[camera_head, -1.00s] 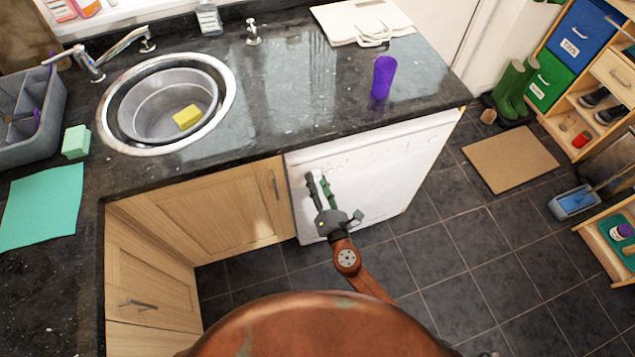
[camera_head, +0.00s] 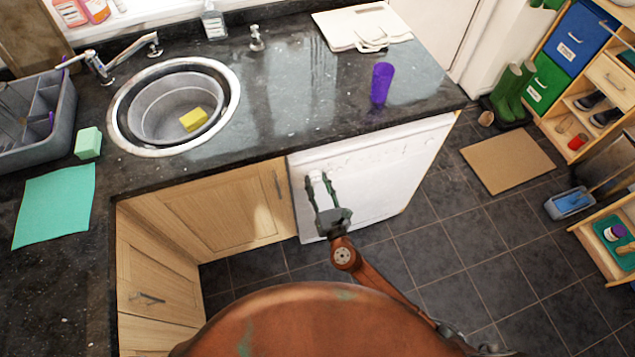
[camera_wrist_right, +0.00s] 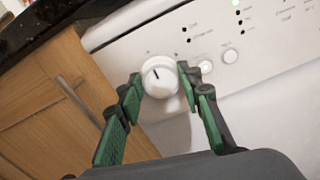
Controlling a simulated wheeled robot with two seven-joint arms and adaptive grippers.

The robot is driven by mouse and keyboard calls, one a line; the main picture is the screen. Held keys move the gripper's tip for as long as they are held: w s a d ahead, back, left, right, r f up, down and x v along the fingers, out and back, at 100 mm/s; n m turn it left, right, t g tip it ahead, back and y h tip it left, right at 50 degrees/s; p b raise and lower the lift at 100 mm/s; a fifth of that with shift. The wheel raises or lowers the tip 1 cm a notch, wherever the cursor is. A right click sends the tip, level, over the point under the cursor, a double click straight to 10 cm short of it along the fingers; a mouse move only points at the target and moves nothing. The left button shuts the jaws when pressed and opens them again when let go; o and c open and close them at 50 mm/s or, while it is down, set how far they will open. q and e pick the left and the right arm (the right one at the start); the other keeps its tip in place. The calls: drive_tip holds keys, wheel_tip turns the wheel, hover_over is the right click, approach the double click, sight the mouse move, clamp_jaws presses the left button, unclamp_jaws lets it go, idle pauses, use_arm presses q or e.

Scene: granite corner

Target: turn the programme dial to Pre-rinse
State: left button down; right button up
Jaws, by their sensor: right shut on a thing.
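The programme dial (camera_wrist_right: 160,77) is a round white knob with a short dark pointer line on its face, angled to the upper left in the right wrist view. It sits on the white front panel of the dishwasher (camera_head: 375,185), under the worktop. My right gripper (camera_head: 317,177) has one finger on each side of the dial and is shut on it; the green-padded fingers also show in the wrist view. The small printed labels and indicator dots beside the dial are too blurred to read surely. My left gripper is not in view.
Round buttons (camera_wrist_right: 230,56) sit right of the dial. The worktop edge (camera_wrist_right: 50,25) overhangs above, and a wooden cupboard door (camera_head: 225,205) stands to the left. A purple cup (camera_head: 382,83) stands on the worktop. The tiled floor (camera_head: 470,240) to the right is mostly clear.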

drive_tip(key=shift+s+f, duration=0.1)
drive_tip(key=shift+f, duration=0.1)
drive_tip(key=o, duration=1.2)
drive_tip(key=shift+r, duration=0.1)
drive_tip(key=shift+c, duration=0.2)
drive_tip(key=v, duration=1.2)
